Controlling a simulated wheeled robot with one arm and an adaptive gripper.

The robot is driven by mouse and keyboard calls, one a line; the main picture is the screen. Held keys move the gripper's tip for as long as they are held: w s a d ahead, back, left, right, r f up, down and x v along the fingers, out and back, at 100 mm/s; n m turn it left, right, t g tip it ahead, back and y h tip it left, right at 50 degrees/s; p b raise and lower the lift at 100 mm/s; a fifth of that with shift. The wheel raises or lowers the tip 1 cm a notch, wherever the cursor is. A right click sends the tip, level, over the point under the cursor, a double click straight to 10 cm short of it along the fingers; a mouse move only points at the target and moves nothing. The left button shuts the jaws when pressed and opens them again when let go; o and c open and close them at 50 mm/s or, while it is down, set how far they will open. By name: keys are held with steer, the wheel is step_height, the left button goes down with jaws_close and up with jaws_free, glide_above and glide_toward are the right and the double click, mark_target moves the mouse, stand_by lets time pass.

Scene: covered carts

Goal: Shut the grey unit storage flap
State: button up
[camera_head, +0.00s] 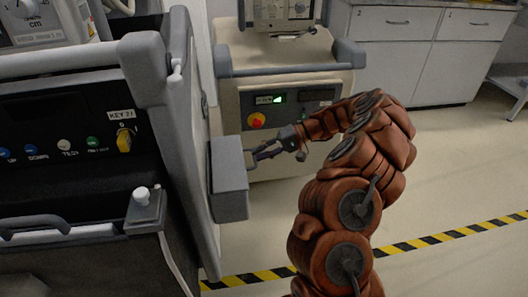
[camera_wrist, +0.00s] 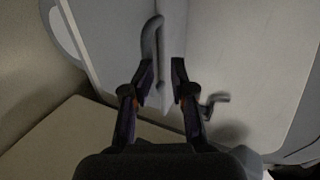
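The grey flap (camera_head: 180,130) appears as a tall panel standing swung out from the right side of the cart in the head view. A grey box-like part (camera_head: 228,178) sits on its outer side. In the wrist view, a pale grey panel (camera_wrist: 245,60) carries a raised ridge and a curved grey handle (camera_wrist: 152,45). My gripper (camera_head: 258,153) is just right of the box-like part. In the wrist view my gripper (camera_wrist: 163,68) has its fingers apart, with the ridge between them and the handle by the left fingertip. I cannot tell whether they touch.
The cart's control panel (camera_head: 65,135) has several buttons and a yellow key switch. A beige unit (camera_head: 285,110) with a red-yellow knob stands behind my gripper. White cabinets (camera_head: 410,55) line the back. The floor on the right is clear, crossed by yellow-black tape (camera_head: 440,238).

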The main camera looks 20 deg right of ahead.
stand_by(0.6)
steer(key=s+d+f+b, duration=0.1)
steer(key=s+d+b, duration=0.1)
steer(key=d, duration=0.6)
steer(key=shift+d+f, duration=0.35)
steer(key=shift+f, duration=0.05)
stand_by(0.7)
steer(key=shift+s+b, duration=0.1)
steer(key=shift+b, duration=0.2)
steer(key=v, duration=0.7)
steer(key=shift+d, duration=0.2)
stand_by(0.5)
stand_by(0.5)
